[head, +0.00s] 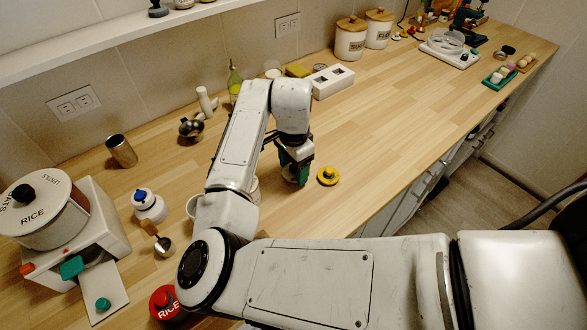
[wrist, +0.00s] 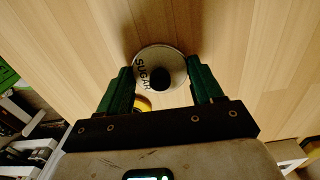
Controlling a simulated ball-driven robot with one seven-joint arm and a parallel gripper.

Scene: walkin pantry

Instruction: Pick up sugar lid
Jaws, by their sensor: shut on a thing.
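The sugar lid (wrist: 150,64) is a round pale disc with a black knob and the word SUGAR, seen between my green fingers in the wrist view. My gripper (wrist: 162,72) is shut on it, with a finger at either side of the rim. In the head view my gripper (head: 296,170) points down at the wooden counter, left of a yellow lid. There the sugar lid is mostly hidden by the fingers. I cannot tell whether it touches the counter.
A white slotted box (head: 333,82) and a green bottle (head: 235,82) stand behind. A red RICE lid (head: 163,301) lies at front left. Counter (head: 400,120) to the right is clear.

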